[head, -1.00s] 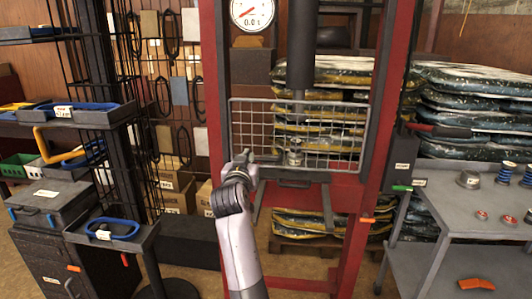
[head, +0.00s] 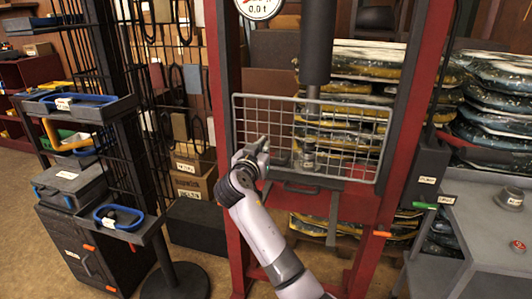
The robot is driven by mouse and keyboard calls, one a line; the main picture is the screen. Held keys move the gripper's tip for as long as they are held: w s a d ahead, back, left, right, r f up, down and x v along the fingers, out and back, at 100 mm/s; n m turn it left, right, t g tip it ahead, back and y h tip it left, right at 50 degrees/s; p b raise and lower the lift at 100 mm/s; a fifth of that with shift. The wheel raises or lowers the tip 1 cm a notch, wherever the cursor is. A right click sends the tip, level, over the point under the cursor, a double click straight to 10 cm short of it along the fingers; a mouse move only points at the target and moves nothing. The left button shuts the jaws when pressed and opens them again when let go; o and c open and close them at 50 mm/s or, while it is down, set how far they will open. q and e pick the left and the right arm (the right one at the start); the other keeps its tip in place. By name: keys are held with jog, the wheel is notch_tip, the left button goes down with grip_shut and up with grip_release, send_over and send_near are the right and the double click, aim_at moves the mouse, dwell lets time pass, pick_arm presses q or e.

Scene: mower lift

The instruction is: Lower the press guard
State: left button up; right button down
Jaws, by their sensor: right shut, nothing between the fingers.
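The press guard (head: 345,113) is a grey wire-mesh panel in a rectangular frame. It hangs across the front of the red press (head: 393,110), between its two uprights. A dark handle (head: 302,189) shows at its lower edge. Behind the mesh are the press ram (head: 318,45) and a small metal part (head: 305,158) below it. My right gripper (head: 263,143) is shut and empty, in front of the guard's lower left part. I cannot tell whether it touches the mesh. My arm hides the guard's lower left corner. My left gripper is not in view.
A round gauge (head: 258,6) is at the top of the press. A dark rack with shelves (head: 100,110) stands left. Stacked bags (head: 480,95) lie behind.

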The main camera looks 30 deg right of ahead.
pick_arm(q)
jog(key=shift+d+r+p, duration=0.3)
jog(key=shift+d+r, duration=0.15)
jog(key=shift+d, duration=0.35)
pick_arm(e)
jog(key=shift+w+d+f, duration=0.2)
jog(key=shift+f, duration=0.45)
jog(key=shift+w+d+f, duration=0.15)
jog(key=shift+d+f, duration=0.05)
jog(key=shift+f, duration=0.45)
jog(key=shift+w+d+f, duration=0.2)
jog(key=shift+f, duration=0.45)
pick_arm(q)
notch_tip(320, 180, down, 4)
jog(key=b, duration=0.4)
pick_arm(e)
notch_tip(320, 180, down, 3)
jog(key=shift+f, duration=0.2)
